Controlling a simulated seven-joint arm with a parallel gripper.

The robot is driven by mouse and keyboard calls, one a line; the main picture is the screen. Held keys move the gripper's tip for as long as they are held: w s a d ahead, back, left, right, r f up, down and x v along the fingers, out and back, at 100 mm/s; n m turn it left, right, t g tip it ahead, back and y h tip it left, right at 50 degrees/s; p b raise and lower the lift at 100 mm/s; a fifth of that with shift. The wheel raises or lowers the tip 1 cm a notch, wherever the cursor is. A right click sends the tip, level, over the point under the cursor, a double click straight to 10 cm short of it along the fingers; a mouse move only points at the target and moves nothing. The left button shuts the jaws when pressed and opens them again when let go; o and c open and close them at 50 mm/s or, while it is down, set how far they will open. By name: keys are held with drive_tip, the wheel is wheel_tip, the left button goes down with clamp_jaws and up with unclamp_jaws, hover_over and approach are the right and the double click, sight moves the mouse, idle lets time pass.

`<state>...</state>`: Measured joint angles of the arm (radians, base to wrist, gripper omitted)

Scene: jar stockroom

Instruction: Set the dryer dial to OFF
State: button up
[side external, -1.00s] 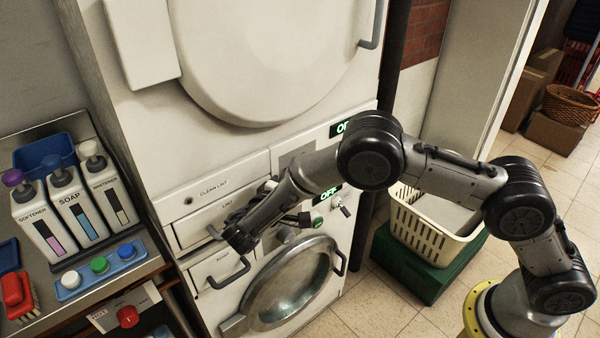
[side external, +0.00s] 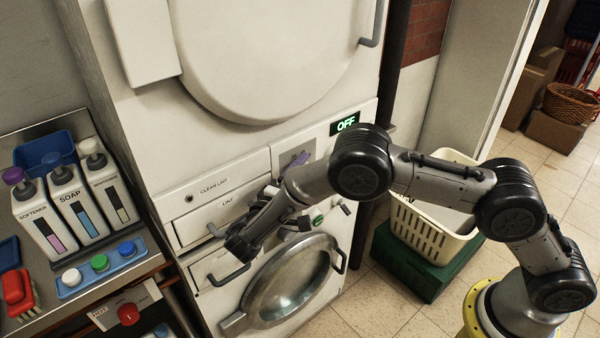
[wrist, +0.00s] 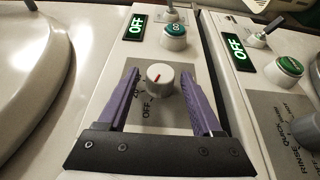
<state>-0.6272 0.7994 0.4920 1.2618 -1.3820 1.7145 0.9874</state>
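The dryer dial (wrist: 160,78) is a white round knob with a red pointer line on its face, in the wrist view. Its grey plate carries the printed words OFF and 20 below it; which mark the pointer lines up with is hard to tell. My gripper (wrist: 163,88) is open, with one purple finger on each side of the dial and visible gaps to it. In the side external view a purple finger (side external: 300,163) shows in front of the upper machine's grey plate (side external: 288,157); the dial there is hidden behind my gripper and arm.
The dryer's green display (wrist: 136,27) reads OFF, beside a teal button (wrist: 174,37) and a toggle switch. The lower panel has its own OFF display (wrist: 240,53), a green button (wrist: 290,66) and a grey knob (wrist: 306,130) close by. The lint drawer (side external: 207,222) is beside my arm.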

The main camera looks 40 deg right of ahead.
drive_tip(key=shift+a, duration=0.1)
drive_tip(key=v, duration=1.3)
drive_tip(key=shift+s+a, duration=0.2)
drive_tip(key=shift+a, duration=0.1)
drive_tip(key=s+d+r+m+g+y, duration=0.1)
drive_tip(key=s+d+r+g+y, duration=0.25)
drive_tip(key=d+r, duration=0.4)
drive_tip(key=s+d+r+m+g+y, duration=0.1)
drive_tip(key=s+d+r+g+y, duration=0.3)
drive_tip(key=d, duration=0.6)
drive_tip(key=s+d+r+m+t+y, duration=0.1)
drive_tip(key=s+d+t+y, duration=0.1)
drive_tip(key=s, duration=0.8)
drive_tip(key=s+d+r+m+t+y, duration=0.1)
drive_tip(key=s+d+t+y, duration=0.1)
drive_tip(key=s+t+y, duration=0.2)
drive_tip(key=shift+s+d+r+m+y, duration=0.3)
drive_tip(key=shift+s+y, duration=1.35)
drive_tip(key=shift+s, duration=1.35)
